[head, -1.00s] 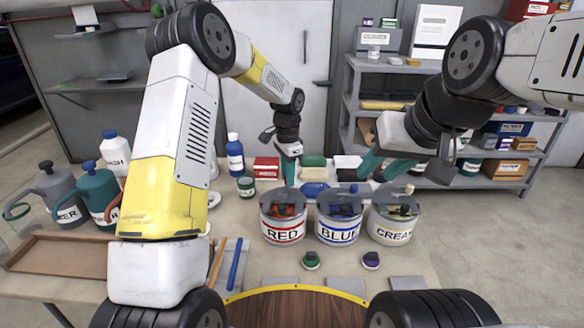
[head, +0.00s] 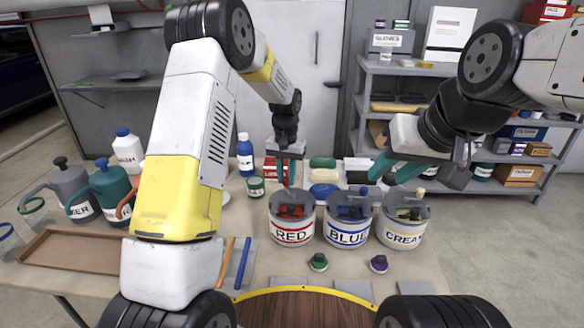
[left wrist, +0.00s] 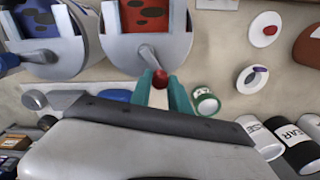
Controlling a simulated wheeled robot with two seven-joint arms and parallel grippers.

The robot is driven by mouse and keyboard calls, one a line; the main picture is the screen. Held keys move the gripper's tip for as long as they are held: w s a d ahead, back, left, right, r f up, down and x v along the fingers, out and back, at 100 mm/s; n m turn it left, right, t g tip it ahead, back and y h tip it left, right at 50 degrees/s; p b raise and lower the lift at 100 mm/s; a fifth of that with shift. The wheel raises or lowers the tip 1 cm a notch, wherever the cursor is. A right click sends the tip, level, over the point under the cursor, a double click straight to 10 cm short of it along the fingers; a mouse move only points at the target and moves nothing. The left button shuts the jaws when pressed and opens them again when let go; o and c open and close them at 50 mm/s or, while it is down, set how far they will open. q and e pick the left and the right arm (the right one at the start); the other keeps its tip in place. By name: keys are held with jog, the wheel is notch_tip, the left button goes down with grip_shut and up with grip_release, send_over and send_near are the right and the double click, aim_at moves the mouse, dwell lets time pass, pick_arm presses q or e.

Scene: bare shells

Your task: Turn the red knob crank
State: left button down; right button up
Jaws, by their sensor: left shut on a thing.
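The red can (head: 291,234), labelled RED, stands on the table at the left of three paint cans. Its lid holds red paint and a grey crank, whose red knob (left wrist: 160,78) shows in the left wrist view. My left gripper (head: 285,178) is above the back of the red can, shut on the red knob. In the left wrist view its teal fingers (left wrist: 165,92) sit on both sides of the knob. My right gripper (head: 395,170) hangs empty with its fingers apart, behind and above the cream can.
The blue can (head: 346,234) and cream can (head: 401,235) stand close on the right. A green-topped knob (head: 318,262) and a purple-topped knob (head: 379,264) lie in front. Bottles, jugs and an empty brown tray (head: 75,251) are on the left.

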aim_at(285, 179)
pick_arm(q)
jog(key=shift+a+n, duration=0.15)
jog(key=shift+n, duration=0.45)
jog(key=shift+s, duration=0.1)
jog(key=c, duration=1.2)
grip_release()
jog(key=shift+c, duration=0.2)
notch_tip(285, 179, up, 8)
jog(key=shift+f, duration=0.1)
